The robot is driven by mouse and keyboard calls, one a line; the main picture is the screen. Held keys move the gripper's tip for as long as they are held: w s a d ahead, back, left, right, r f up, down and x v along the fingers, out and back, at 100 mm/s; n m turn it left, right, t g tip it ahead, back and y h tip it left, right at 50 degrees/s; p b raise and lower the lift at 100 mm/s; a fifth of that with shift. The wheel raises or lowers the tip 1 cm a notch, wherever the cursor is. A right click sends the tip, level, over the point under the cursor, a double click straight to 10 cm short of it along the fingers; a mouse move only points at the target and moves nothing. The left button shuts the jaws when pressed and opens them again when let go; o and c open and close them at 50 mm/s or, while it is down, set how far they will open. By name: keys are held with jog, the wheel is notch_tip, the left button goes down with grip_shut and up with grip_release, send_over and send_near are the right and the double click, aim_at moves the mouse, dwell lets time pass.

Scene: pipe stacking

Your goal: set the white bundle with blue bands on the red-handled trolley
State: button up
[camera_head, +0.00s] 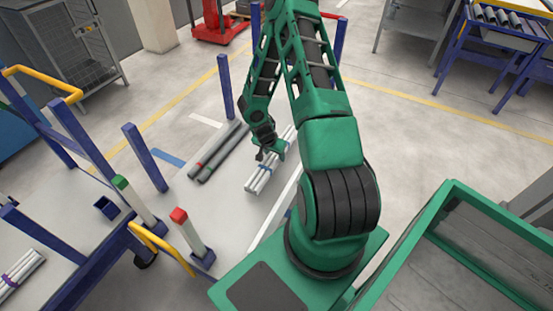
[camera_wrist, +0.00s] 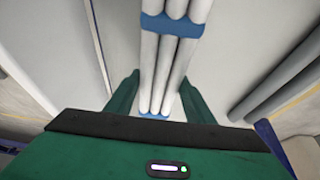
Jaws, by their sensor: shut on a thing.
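The white bundle with blue bands (camera_head: 262,181) slants under my gripper in the middle of the head view. In the wrist view the white pipes (camera_wrist: 164,62) run between the two green fingers, with a wide blue band near the top and another low down. My gripper (camera_head: 270,152) is shut on the bundle. I cannot tell whether the bundle is clear of the surface below. A red-capped white post (camera_head: 187,232) and a green-capped post (camera_head: 135,199) stand at the left by blue frames with yellow handles. I cannot tell which frame is the red-handled trolley.
Blue uprights (camera_head: 226,87) stand around this pale surface. A white bundle with a purple band (camera_head: 20,274) lies at lower left. A red machine (camera_head: 218,26) stands at the back.

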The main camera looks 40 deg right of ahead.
jog(key=shift+f, duration=2)
jog(key=o, duration=1.3)
jog(key=shift+r, duration=0.1)
